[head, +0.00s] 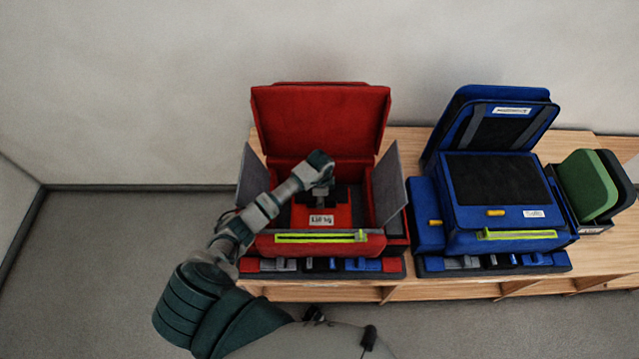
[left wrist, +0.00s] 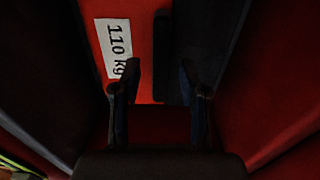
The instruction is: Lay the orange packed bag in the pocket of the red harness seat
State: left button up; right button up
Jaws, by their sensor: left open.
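The red harness seat (head: 320,120) stands on the wooden bench with its back panel up and its pocket open. The orange packed bag (head: 346,216) lies inside the pocket, its white weight label facing up. In the left wrist view the bag (left wrist: 140,85) shows its label at the upper left and a dark strap or handle across it. My left gripper (head: 320,191) is over the bag, pointing down into the pocket. Its fingers (left wrist: 158,90) are open and apart, close to the dark handle; I cannot tell whether they touch it. My right gripper is not in view.
Grey side flaps (head: 391,185) stand open beside the pocket. A yellow-green zip strip (head: 320,237) runs along the seat's front. A blue seat (head: 490,190) stands to the right, then a bin with green and dark pads (head: 588,185). Bare bench (head: 610,255) shows at the right.

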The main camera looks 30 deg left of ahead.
pick_arm(q)
notch_tip(320, 180, up, 3)
jog(key=shift+f+p, duration=0.2)
jog(key=shift+p, duration=0.75)
notch_tip(320, 180, up, 2)
jog(key=shift+p, duration=0.95)
notch_tip(320, 180, up, 4)
jog(key=p, duration=0.4)
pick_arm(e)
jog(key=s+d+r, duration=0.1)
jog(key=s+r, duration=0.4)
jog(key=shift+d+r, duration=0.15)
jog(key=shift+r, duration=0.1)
pick_arm(q)
jog(key=shift+f, duration=0.1)
